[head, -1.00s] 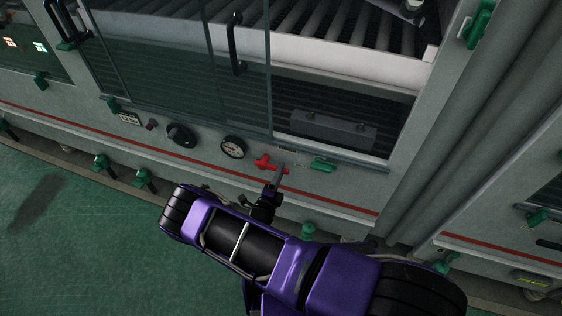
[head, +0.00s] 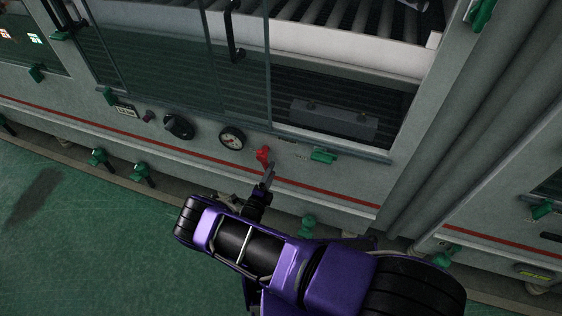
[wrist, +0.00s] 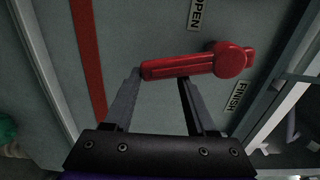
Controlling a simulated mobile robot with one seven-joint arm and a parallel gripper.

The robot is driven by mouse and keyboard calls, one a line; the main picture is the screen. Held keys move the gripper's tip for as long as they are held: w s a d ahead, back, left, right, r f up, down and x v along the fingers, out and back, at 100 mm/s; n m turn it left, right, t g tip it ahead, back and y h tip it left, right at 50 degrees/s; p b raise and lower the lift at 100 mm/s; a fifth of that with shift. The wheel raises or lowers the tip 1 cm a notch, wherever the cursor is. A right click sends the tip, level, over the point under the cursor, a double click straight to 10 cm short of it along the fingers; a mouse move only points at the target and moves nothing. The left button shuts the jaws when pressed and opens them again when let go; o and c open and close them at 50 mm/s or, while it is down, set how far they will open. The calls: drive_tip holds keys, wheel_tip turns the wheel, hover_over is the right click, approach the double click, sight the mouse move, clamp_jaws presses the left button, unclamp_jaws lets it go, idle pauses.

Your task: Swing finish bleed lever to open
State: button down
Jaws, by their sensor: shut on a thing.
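The red bleed lever (head: 263,154) is mounted on the grey panel, just right of a round gauge in the head view. In the wrist view the red lever (wrist: 180,67) has its round hub at the right and its handle reaching left toward the red stripe. My gripper (head: 268,170) is at the lever. In the wrist view the fingertips of my gripper (wrist: 158,78) are at the handle, shut on it and partly hidden by it. The "OPEN" label (wrist: 195,14) and the "FINISH" label (wrist: 237,97) lie on either side of the lever.
The gauge (head: 232,138) and a black knob (head: 178,127) are left of the lever. A green handle (head: 323,156) is close on its right. Green valves (head: 139,171) stand low along the machine. The green floor (head: 90,250) is clear at the lower left.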

drive_tip(key=shift+w+a+r+y, duration=0.15)
drive_tip(key=shift+w+a, duration=0.05)
drive_tip(key=shift+a, duration=0.4)
drive_tip(key=shift+w+a+r+y, duration=0.15)
drive_tip(key=shift+w+a, duration=0.05)
drive_tip(key=shift+a, duration=0.35)
drive_tip(key=c, duration=0.7)
unclamp_jaws()
drive_tip(key=shift+a+r, duration=0.15)
drive_tip(key=shift+o, duration=0.2)
drive_tip(key=v, duration=0.7)
drive_tip(key=shift+d+f, duration=0.3)
drive_tip(key=shift+s, duration=0.1)
